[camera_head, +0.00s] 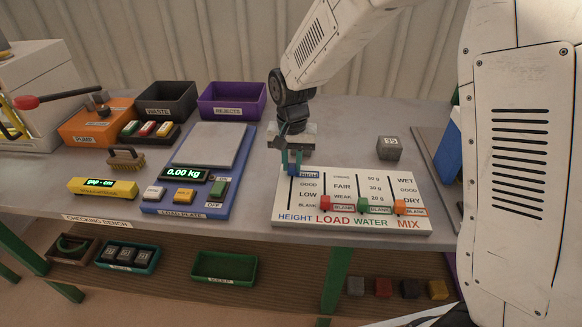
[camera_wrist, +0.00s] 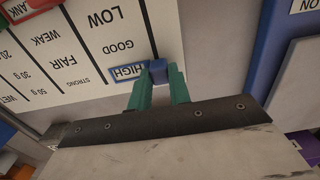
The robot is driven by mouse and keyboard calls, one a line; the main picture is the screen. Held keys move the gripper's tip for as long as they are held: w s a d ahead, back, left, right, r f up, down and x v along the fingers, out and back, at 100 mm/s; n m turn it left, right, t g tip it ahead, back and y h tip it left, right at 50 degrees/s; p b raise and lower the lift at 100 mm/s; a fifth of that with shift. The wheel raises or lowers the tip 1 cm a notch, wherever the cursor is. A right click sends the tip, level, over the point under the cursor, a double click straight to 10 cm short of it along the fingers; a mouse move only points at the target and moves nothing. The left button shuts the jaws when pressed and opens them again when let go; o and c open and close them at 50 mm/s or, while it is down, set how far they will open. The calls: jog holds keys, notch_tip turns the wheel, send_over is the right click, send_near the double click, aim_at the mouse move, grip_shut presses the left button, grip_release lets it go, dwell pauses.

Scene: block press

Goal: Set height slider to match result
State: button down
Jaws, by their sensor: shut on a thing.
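The white slider board (camera_head: 280,207) has columns labelled HEIGHT, LOAD, WATER and MIX. The blue height slider (camera_head: 293,171) is at the top of its column, beside the boxed word HIGH; it also shows in the wrist view (camera_wrist: 158,72). My gripper (camera_head: 292,160) is over it with green fingers, shut on the blue slider; in the wrist view the fingers (camera_wrist: 159,88) lie on both sides of it. The red load slider (camera_head: 325,203), green water slider (camera_head: 363,205) and orange mix slider (camera_head: 399,207) sit at the BLANK row.
A grey block marked 35 (camera_head: 389,148) stands behind the board. The blue load plate (camera_head: 190,205) reads 0.00 kg at left. A yellow gap gauge (camera_head: 102,187), a brush (camera_head: 126,159) and the waste (camera_head: 166,101) and rejects (camera_head: 232,100) bins are further left.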

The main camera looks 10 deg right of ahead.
aim_at(293, 164)
jog(key=shift+w, duration=0.15)
jog(key=c, duration=1.3)
grip_release()
jog(key=shift+d, duration=0.1)
notch_tip(293, 164, up, 8)
jog(key=shift+f, duration=0.1)
